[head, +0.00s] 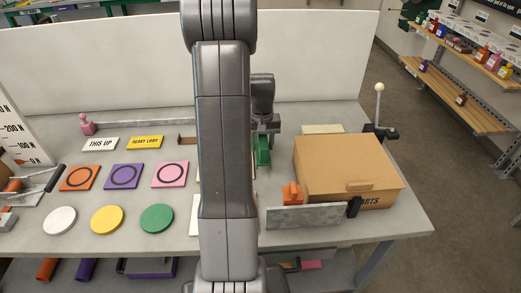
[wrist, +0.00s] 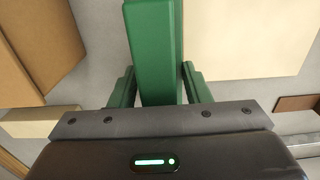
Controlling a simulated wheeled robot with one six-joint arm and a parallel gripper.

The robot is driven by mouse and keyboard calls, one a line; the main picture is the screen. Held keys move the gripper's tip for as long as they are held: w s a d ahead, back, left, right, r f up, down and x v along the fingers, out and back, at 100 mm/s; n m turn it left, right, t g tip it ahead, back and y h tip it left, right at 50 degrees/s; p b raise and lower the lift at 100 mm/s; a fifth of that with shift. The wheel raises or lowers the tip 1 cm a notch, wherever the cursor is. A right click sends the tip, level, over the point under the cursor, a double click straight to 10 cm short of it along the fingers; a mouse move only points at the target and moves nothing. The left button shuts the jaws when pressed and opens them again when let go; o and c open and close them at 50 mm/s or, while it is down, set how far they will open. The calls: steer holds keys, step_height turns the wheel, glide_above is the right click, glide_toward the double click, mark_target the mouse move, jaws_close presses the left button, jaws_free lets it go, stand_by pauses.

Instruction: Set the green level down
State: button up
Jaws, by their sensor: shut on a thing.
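The green level (head: 263,152) is a bar that shows just right of my arm in the head view, over the table left of the tan box. In the wrist view the green level (wrist: 153,45) runs up from between my fingers to the top edge. My gripper (head: 265,130) is shut on it; the gripper (wrist: 158,88) also shows in the wrist view, with a finger on either side of the bar. My arm hides part of the table, and I cannot tell whether the level touches the tabletop.
A tan parts box (head: 345,165) stands at right, with a grey plate (head: 305,216) and an orange piece (head: 292,193) in front. A cream block (head: 322,129) lies behind it. Coloured squares and discs (head: 157,218) cover the left side. A white panel (head: 310,60) closes the back.

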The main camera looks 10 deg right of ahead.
steer(key=shift+f, duration=1.7)
steer(key=shift+f, duration=0.15)
steer(key=o, duration=1.2)
